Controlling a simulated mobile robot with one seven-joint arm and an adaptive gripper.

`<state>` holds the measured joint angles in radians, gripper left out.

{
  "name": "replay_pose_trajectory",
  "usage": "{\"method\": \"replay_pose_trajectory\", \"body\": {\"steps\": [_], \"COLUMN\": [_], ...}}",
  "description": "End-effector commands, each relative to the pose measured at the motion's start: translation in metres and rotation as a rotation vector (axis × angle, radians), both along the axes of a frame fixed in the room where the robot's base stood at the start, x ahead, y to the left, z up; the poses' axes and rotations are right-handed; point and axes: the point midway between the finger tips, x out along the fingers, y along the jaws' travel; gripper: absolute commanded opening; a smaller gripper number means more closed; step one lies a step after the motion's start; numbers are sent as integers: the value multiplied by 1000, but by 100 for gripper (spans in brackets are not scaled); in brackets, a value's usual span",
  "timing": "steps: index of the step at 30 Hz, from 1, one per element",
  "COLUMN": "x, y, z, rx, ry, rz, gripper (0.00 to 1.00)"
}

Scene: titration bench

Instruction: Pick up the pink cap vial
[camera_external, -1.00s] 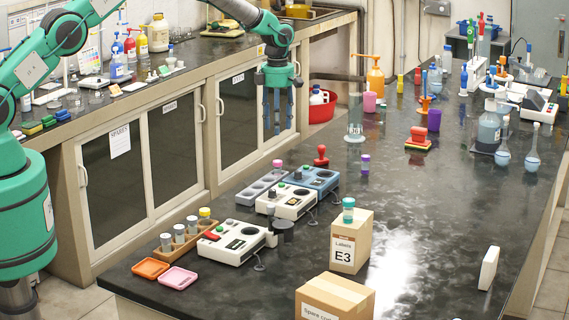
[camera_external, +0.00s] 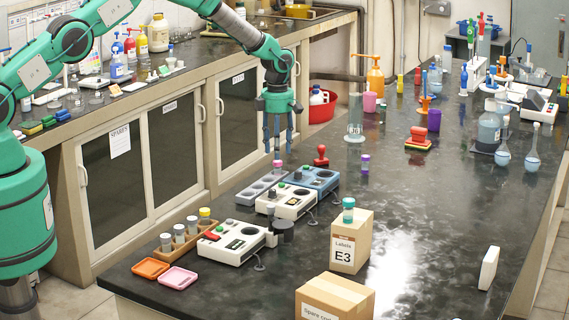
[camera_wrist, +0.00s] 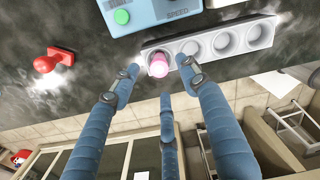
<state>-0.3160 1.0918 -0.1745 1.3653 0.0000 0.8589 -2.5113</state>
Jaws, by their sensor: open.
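The pink cap vial (camera_external: 277,165) stands upright in the end hole of a grey rack (camera_external: 252,190). In the wrist view the pink cap (camera_wrist: 157,66) shows between my finger ends, at the left end of the rack (camera_wrist: 262,34). My gripper (camera_external: 278,148) is open and points down just above the vial, its blue fingers spread. In the wrist view the fingers (camera_wrist: 160,75) reach toward the cap from both sides, with a third finger below. I cannot tell whether any finger touches the vial.
A blue device (camera_external: 316,178) and a white device (camera_external: 286,201) stand close beside the rack. A red stamp-like object (camera_external: 321,156) stands to its right. A purple-capped vial (camera_external: 365,164) is farther right. The bench edge runs close behind the rack.

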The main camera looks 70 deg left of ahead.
Motion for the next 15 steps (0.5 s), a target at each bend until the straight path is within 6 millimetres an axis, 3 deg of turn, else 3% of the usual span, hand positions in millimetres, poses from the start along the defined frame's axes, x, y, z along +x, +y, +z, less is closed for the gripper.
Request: {"method": "replay_pose_trajectory", "body": {"steps": [8,15], "x": [0,-1], "y": [0,1], "z": [-8,-27], "rx": [-1,-1], "ry": [1,1], "rz": [0,0], "gripper": [45,45]}}
